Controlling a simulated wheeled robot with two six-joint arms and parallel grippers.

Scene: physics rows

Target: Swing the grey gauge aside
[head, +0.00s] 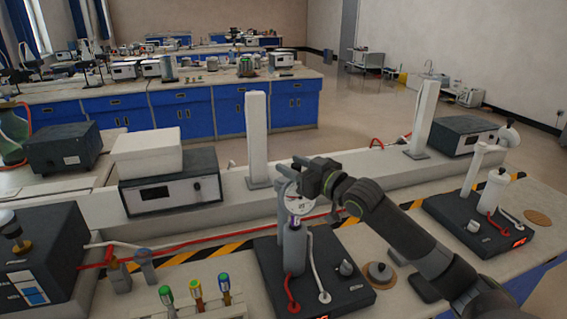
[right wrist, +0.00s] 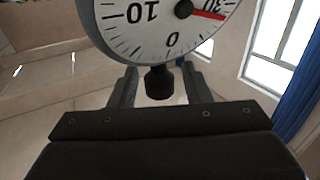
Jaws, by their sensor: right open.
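The grey gauge (head: 297,203), with a round white dial and a red needle, stands above the dark device (head: 330,272) in the front middle. It fills the top of the right wrist view (right wrist: 165,22), where a short dark stub (right wrist: 158,82) sticks out from its rim. My right gripper (head: 298,172) is at the gauge's upper edge, its arm coming in from the right. In the right wrist view its open fingers (right wrist: 160,88) stand on both sides of the stub, with gaps visible. Contact cannot be made out. My left gripper is not in view.
Below the gauge is a grey cylinder (head: 294,250) with red and white hoses. Tubes with coloured caps (head: 196,290) stand at the front left. A similar device (head: 478,225) is at the right. A white post (head: 257,135) rises behind the gauge.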

